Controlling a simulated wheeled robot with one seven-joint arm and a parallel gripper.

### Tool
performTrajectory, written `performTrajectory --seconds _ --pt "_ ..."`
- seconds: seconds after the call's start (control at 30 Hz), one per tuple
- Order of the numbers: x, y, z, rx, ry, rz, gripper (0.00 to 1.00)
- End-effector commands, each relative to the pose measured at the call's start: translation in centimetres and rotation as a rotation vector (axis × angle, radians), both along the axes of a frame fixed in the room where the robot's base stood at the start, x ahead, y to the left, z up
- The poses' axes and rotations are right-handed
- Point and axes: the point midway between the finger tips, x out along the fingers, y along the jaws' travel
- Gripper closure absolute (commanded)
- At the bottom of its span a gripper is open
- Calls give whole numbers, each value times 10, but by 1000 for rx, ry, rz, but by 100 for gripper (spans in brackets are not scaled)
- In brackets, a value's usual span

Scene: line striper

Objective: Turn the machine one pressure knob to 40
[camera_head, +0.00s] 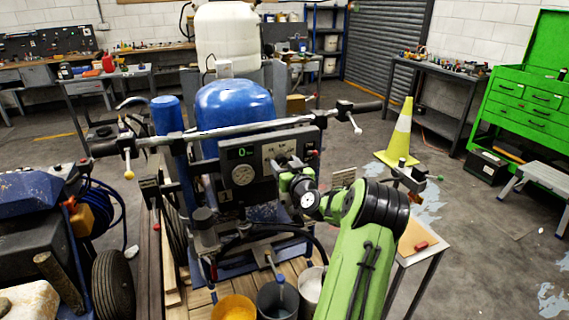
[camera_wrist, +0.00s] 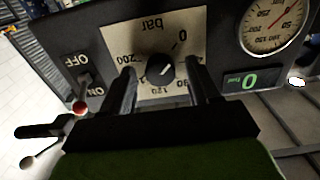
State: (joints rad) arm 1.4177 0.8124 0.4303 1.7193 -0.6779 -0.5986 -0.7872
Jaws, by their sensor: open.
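The pressure knob (camera_wrist: 160,71) is a small black round knob with a white mark, on a pale dial plate (camera_wrist: 113,42) reading "bar". The dial appears upside down in the wrist view, with 0, 120 and 200 readable; the exact setting is unclear. My gripper (camera_wrist: 161,80) is open, its two dark fingers on either side of the knob; I cannot tell whether they touch it. In the head view, my gripper (camera_head: 284,170) is at the right part of the dark control panel (camera_head: 226,190), and the knob is largely hidden.
A round pressure gauge (camera_wrist: 275,22) and a green display reading 0 (camera_wrist: 248,82) sit beside the dial. An OFF/ON toggle switch (camera_wrist: 83,92) is on the other side. A handlebar (camera_head: 215,131) crosses above the panel. Buckets (camera_head: 278,302) stand below.

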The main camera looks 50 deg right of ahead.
Motion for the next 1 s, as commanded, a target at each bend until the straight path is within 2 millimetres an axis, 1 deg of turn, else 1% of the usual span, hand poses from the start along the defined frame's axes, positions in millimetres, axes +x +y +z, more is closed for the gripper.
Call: performTrajectory --seconds 0.1,0.47,0.77,1.0 --pt "0 0 0 0 0 1 39" --pt "0 0 0 -1 1 1 94" --pt "0 1 0 31 -18 1 95" --pt "0 1 -1 147 -89 2 95"
